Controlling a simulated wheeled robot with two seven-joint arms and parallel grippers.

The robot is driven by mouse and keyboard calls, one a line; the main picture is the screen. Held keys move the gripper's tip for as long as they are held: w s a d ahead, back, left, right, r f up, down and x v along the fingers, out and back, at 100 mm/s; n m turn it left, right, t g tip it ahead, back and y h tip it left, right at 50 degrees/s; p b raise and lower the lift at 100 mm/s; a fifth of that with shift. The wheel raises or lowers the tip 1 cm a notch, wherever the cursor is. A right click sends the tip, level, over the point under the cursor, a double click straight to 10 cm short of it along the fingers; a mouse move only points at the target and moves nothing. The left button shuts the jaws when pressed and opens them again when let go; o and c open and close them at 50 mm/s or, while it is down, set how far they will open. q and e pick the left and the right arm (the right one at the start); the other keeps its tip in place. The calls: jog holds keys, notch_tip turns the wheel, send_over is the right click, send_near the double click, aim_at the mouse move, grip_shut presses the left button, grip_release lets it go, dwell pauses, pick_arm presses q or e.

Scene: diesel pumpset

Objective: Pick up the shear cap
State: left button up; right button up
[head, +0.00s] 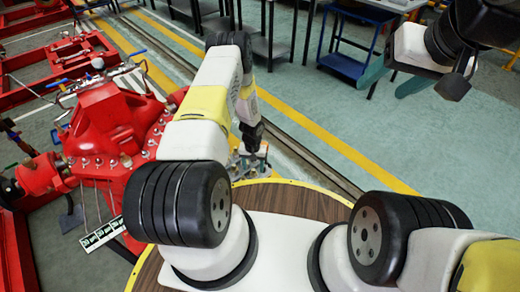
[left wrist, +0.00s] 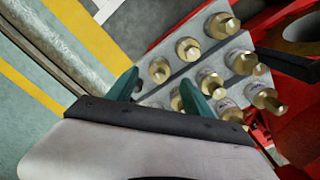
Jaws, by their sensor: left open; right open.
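In the left wrist view, several brass-coloured capped fittings (left wrist: 188,48) stand in rows on a grey metal plate (left wrist: 160,98). I cannot tell which of them is the shear cap. My left gripper (left wrist: 160,92) is open, its two teal fingers apart over the near edge of the plate. One brass fitting (left wrist: 176,101) shows beside the right-hand finger, partly hidden by it. In the head view my left gripper (head: 250,163) points down beyond the round wooden top, small and partly hidden by my arm. My right gripper (head: 380,91) is open and empty, raised over the floor at upper right.
A large red pump assembly (head: 105,125) with pipes and bolts stands at left, close to my left arm. Red frames (head: 60,65) lie behind it. A blue-framed bench (head: 345,65) and dark tables stand at the back. Green floor with yellow lines is clear at right.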

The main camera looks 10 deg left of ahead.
aim_at(254, 170)
pick_arm(q)
notch_tip(254, 170, down, 3)
jog(key=shift+f, duration=0.15)
jog(key=shift+c, duration=0.4)
grip_shut()
jog(key=shift+w+r, duration=0.1)
jog(key=shift+r, duration=0.55)
notch_tip(254, 170, up, 2)
jog(key=shift+r, duration=0.2)
jog(key=s+d+r, duration=0.1)
jog(key=s+d, duration=0.1)
jog(key=s, duration=1.4)
jog(key=shift+r, duration=0.2)
